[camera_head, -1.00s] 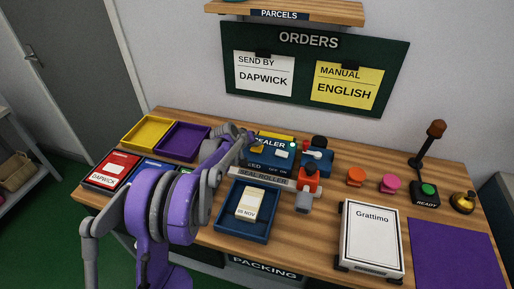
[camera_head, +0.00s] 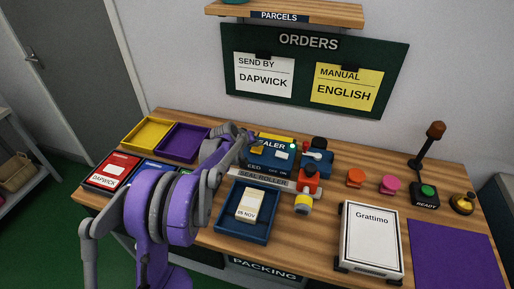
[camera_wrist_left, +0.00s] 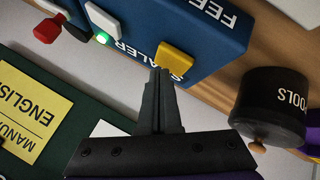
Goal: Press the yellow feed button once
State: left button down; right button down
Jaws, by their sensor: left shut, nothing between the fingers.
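The blue sealer (camera_head: 268,157) stands at the back middle of the table, with its FEED label partly hidden by my left arm in the head view. The yellow feed button (camera_wrist_left: 175,58) sits on the sealer's face in the left wrist view; a small yellow patch of it (camera_head: 257,149) shows in the head view. My left gripper (camera_wrist_left: 161,72) is shut and empty. Its fingertips are right at the button's lower edge in the wrist view; I cannot tell whether they touch it. A green light (camera_wrist_left: 102,38) glows on the sealer. My right gripper is not in view.
In front of the sealer are the seal roller (camera_head: 262,178), a blue tray (camera_head: 232,228) with a dated pack and a red-topped device (camera_head: 309,182). A white Grattimo box (camera_head: 371,240) stands at right.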

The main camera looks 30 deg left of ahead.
aim_at(256, 150)
pick_arm(q)
jog(key=shift+r, duration=0.35)
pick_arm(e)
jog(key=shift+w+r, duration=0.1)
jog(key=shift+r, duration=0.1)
